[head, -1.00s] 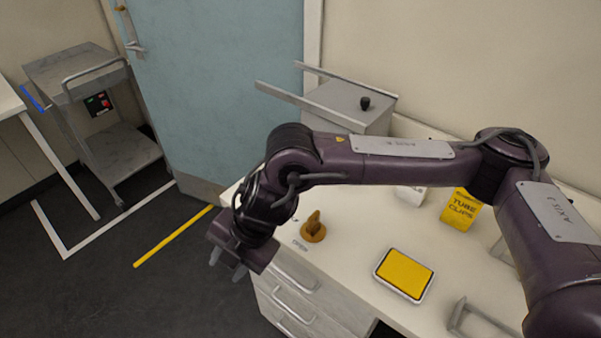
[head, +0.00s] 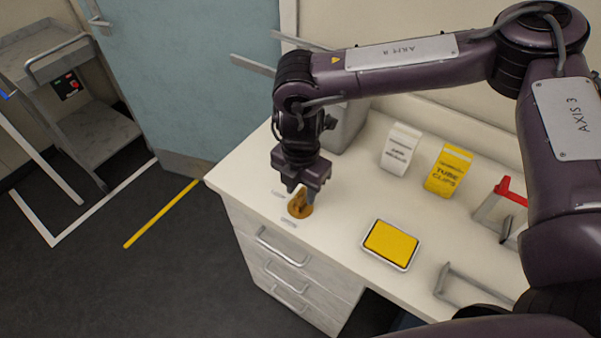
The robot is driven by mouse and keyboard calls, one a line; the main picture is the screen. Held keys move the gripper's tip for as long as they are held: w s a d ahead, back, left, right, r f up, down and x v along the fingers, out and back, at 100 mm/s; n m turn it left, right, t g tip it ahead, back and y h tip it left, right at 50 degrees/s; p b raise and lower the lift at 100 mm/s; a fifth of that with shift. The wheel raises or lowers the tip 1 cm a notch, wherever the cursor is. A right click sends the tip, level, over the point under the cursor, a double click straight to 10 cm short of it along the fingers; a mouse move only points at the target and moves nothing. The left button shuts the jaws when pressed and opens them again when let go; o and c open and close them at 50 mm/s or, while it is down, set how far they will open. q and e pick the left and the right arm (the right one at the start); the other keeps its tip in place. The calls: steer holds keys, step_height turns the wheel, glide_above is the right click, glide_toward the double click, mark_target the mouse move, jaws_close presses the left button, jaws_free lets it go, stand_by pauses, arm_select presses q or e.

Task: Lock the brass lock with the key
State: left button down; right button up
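The brass lock (head: 302,211) is a round golden-brown piece on the white counter near its left corner. Its upright key (head: 299,199) stands up from the middle, partly hidden by my gripper. My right gripper (head: 299,190) points down right above the lock, with its grey fingertips apart at about the height of the key's top. I cannot tell whether the fingers touch the key. Small printed labels lie on the counter beside the lock; they are too small to read here. My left gripper is out of view.
A yellow pad in a pale tray (head: 391,244), a white box (head: 400,149) and a yellow tube clips box (head: 449,170) stand to the right. A grey device (head: 346,125) is behind my gripper. Drawers (head: 285,258) are below the counter's front edge.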

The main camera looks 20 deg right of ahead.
steer(key=shift+f, duration=0.55)
jaws_close()
steer(key=shift+s+f, duration=0.2)
steer(key=shift+f, duration=0.1)
steer(key=n, duration=0.4)
steer(key=shift+n, duration=0.4)
